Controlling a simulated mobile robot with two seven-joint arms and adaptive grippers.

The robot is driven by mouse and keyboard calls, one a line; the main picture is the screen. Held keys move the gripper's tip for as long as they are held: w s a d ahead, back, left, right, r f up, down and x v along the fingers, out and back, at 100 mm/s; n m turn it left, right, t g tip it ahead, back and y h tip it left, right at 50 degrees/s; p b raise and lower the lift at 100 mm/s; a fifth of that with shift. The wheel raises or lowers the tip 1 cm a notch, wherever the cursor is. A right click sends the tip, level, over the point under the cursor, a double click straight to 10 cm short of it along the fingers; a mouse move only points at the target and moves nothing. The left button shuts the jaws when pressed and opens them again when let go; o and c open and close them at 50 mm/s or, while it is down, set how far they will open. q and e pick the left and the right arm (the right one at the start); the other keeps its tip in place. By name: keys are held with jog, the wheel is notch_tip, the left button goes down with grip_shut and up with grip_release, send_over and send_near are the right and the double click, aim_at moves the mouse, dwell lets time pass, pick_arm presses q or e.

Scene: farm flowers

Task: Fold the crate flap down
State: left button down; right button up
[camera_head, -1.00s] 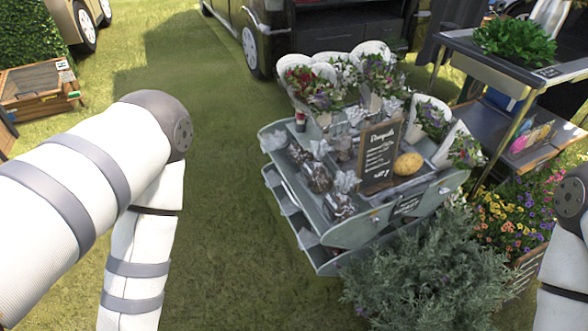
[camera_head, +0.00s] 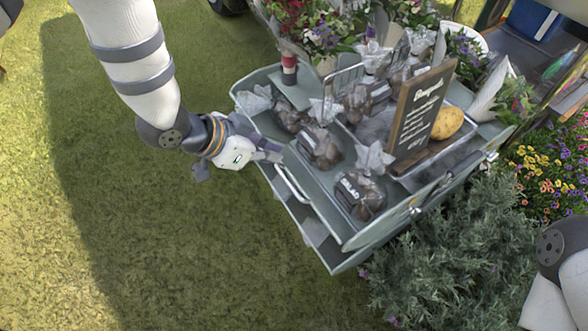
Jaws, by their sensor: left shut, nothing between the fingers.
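A grey-green crate-like stand (camera_head: 345,232) holds wrapped goods in its upper tray. Its front side has a pale bar handle (camera_head: 293,184) and a lower ledge beneath. I cannot tell for certain which panel is the flap. My left gripper (camera_head: 272,153) comes in from the upper left and is shut and empty. Its fingertips are at the stand's left front side, just above and left of the handle; I cannot tell whether they touch it. My right arm shows only at the right edge, and its gripper is out of view.
A dark sign (camera_head: 420,115) and a yellow potato-like item (camera_head: 447,123) stand in the tray, with bouquets behind. Bushy grey-green plants (camera_head: 450,265) crowd the stand's right front, with yellow flowers (camera_head: 550,165) beyond. Grass (camera_head: 150,250) is open on the left.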

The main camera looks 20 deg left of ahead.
pick_arm(q)
jog(key=w+d+f+b, duration=0.1)
jog(key=f, duration=0.2)
jog(key=w+f+b, duration=0.1)
jog(key=f, duration=0.3)
jog(key=w+d+f+b, duration=0.1)
jog(key=w+f, duration=0.1)
jog(key=f, duration=0.1)
jog(key=shift+d+f, duration=0.15)
jog(key=shift+d, duration=0.15)
